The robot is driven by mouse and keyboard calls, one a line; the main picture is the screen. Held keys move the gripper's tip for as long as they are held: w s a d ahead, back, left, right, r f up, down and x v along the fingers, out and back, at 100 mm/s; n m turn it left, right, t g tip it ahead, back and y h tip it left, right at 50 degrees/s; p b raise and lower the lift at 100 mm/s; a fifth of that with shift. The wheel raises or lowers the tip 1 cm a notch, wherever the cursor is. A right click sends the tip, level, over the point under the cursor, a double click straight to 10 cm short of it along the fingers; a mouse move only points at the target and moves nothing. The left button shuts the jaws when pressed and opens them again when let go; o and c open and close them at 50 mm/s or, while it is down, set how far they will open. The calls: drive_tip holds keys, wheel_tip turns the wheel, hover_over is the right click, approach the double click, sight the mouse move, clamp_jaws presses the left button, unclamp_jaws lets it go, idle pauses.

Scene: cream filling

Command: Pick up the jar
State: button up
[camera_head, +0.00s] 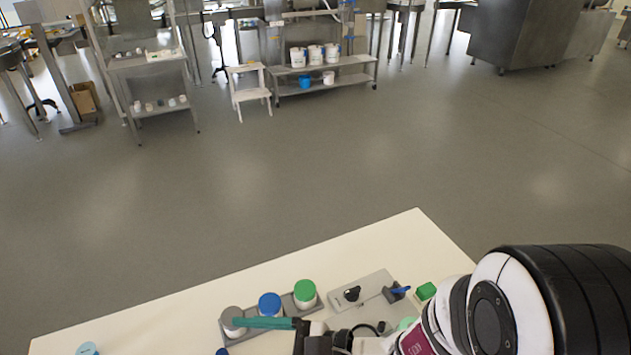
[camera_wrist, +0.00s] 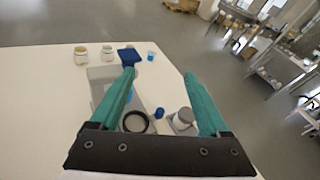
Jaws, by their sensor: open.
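Three jars stand in a row in a grey holder (camera_head: 322,301) on the cream table: a grey-lidded jar (camera_head: 232,318), a blue-lidded jar (camera_head: 269,304) and a green-lidded jar (camera_head: 304,291). Which one the task means I cannot tell. My gripper (camera_head: 238,323) has teal fingers; in the head view they cross in front of the grey-lidded and blue-lidded jars. The wrist view shows my gripper (camera_wrist: 159,75) open, with nothing held between the fingers. There, a white jar with a greyish lid (camera_wrist: 183,117) is low, beside the right finger, partly hidden.
A grey device (camera_head: 365,290) with a black knob stands right of the holder, near a green block (camera_head: 426,291). A light-blue item (camera_head: 87,349) is at the lower left. The wrist view shows two more jars (camera_wrist: 81,53) (camera_wrist: 107,53) and a dark-blue item (camera_wrist: 130,57). The table's left part is mostly bare.

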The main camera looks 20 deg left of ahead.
drive_tip(key=w+a+f+m+t, duration=0.2)
drive_tip(key=w+f+m+t, duration=0.15)
drive_tip(key=f, duration=0.25)
drive_tip(key=m+t+h, duration=0.2)
drive_tip(key=m+t, duration=0.1)
drive_tip(key=m, duration=0.1)
approach(226, 314)
drive_tip(key=shift+m, duration=0.25)
drive_tip(key=a+f, duration=0.2)
drive_tip(key=w+a+f, duration=0.1)
drive_tip(key=a+f, duration=0.1)
drive_tip(key=shift+w+a+f, duration=0.2)
drive_tip(key=shift+w+a, duration=0.05)
drive_tip(key=shift+a, duration=0.05)
drive_tip(key=x, duration=0.6)
drive_tip(key=shift+w+a+r, duration=0.15)
drive_tip(key=shift+w, duration=0.1)
drive_tip(key=c, duration=1.2)
